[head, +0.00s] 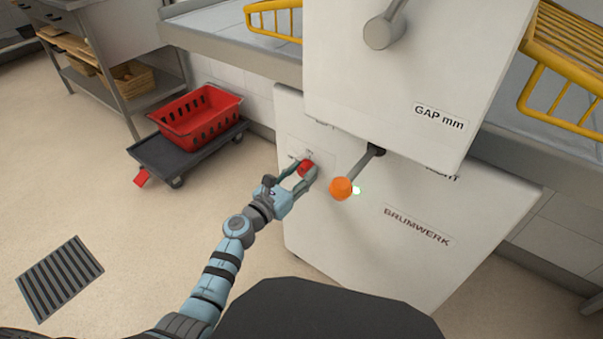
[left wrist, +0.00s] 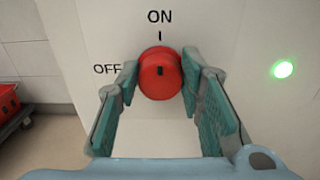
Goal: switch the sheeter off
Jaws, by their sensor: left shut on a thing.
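The sheeter (head: 360,235) is a white machine with a label BRUMWERK. Its red rotary knob (left wrist: 160,74) is on the front panel, with ON printed above it and OFF to its upper left. The knob's dark mark is near its middle, roughly in line with ON. My left gripper (head: 305,172) is shut on the red knob, one finger on each side of it. A green lamp (left wrist: 283,69) is lit to the right of the knob, and it also shows in the head view (head: 356,190). My right gripper is not in view.
An orange-tipped lever (head: 341,188) sticks out right of the knob, below the GAP mm housing (head: 420,70). A red crate (head: 197,115) sits on a dark dolly (head: 187,155) to the left. Open floor lies left of my arm, with a drain grate (head: 60,278).

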